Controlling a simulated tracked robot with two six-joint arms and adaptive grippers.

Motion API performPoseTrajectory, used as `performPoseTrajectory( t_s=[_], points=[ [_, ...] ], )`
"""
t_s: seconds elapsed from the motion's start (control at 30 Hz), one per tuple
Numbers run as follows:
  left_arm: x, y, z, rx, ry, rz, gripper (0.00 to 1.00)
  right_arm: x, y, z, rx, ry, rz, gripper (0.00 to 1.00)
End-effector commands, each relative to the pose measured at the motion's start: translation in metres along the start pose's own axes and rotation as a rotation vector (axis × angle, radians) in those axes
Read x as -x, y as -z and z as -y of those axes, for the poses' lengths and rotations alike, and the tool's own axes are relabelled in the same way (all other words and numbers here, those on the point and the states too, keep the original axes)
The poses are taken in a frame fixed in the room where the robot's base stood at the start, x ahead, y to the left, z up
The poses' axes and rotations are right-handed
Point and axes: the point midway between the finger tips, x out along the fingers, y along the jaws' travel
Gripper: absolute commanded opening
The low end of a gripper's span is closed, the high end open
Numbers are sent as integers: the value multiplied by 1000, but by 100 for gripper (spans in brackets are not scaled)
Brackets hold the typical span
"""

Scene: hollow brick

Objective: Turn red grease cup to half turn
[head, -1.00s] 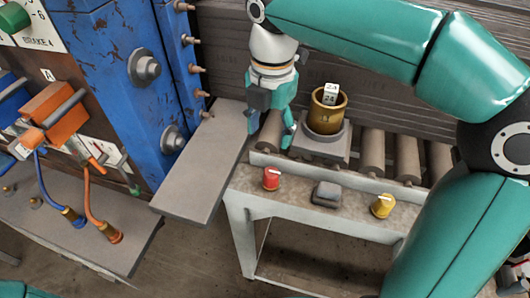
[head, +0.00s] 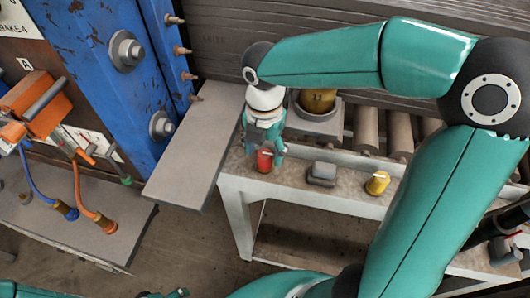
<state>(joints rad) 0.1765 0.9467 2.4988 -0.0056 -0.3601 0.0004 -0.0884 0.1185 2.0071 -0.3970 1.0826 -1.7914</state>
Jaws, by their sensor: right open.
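The red grease cup (head: 264,162) stands on the front ledge of the roller frame, its top partly hidden by my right gripper. My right gripper (head: 264,153) points down over the cup, with its open fingers on either side of it; I cannot tell whether they touch it. The cup's pointer mark is mostly covered, so its angle is unclear. A small part of my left gripper (head: 172,293) shows at the bottom edge, too cut off to read.
A brass cup (head: 318,101) sits behind, partly hidden by my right arm. A grey plate (head: 192,150) lies close on the left, beside the blue machine (head: 100,90).

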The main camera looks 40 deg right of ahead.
Motion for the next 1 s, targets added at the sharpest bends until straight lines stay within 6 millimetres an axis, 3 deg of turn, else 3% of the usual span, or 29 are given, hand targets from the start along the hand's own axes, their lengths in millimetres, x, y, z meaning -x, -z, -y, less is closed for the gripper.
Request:
performPoseTrajectory(
  t_s=[0.2,0.5,0.83,1.0],
  points=[
    [0,0,0,0,0,0,76,-16,0,0,0,0,0,62],
    [0,0,0,0,0,0,76,-17,0,0,0,0,0,60],
    [0,0,0,0,0,0,76,-17,0,0,0,-1,0,5],
    [0,0,0,0,0,0,76,-17,-1,0,-3,-1,1,2]
  ],
)
